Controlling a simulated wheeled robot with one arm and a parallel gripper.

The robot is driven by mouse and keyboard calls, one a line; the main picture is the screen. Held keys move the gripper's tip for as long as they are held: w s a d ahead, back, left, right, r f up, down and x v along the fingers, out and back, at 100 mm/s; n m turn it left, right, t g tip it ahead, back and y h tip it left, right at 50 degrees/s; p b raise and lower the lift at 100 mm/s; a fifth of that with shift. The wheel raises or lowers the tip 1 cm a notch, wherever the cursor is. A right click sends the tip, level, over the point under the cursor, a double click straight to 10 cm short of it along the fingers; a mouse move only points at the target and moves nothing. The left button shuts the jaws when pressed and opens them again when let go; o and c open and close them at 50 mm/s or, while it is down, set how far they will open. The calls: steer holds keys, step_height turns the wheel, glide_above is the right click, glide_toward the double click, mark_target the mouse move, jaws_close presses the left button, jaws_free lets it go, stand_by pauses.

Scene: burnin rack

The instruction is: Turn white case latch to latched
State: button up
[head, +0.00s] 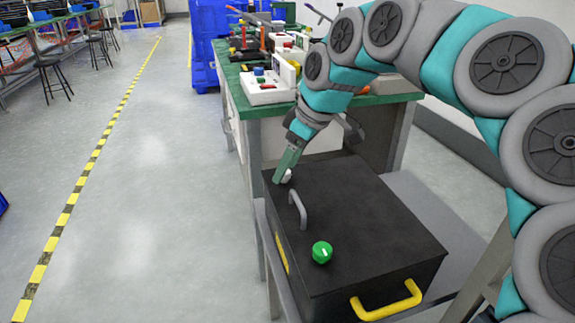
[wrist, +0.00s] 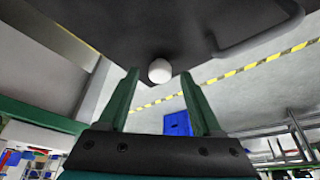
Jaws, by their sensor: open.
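The white case latch (wrist: 160,70) is a small round knob on the black case (head: 345,225). In the wrist view it shows just beyond and between the two green fingertips of my gripper (wrist: 158,78). The fingers are spread apart and I cannot tell whether either touches the knob. In the head view my gripper (head: 285,172) is at the far left corner of the case lid, with the white latch (head: 287,178) partly hidden by the fingers. The direction the latch points cannot be made out.
The lid also carries a grey handle (head: 298,208) and a green knob (head: 322,252) with a white mark. A yellow handle (head: 387,302) is on the near side. A green-topped bench (head: 385,99) with several devices stands behind. The floor (head: 150,200) at left is clear.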

steer(key=v, duration=0.7)
steer(key=shift+d+r, duration=0.1)
steer(key=shift+d, duration=0.05)
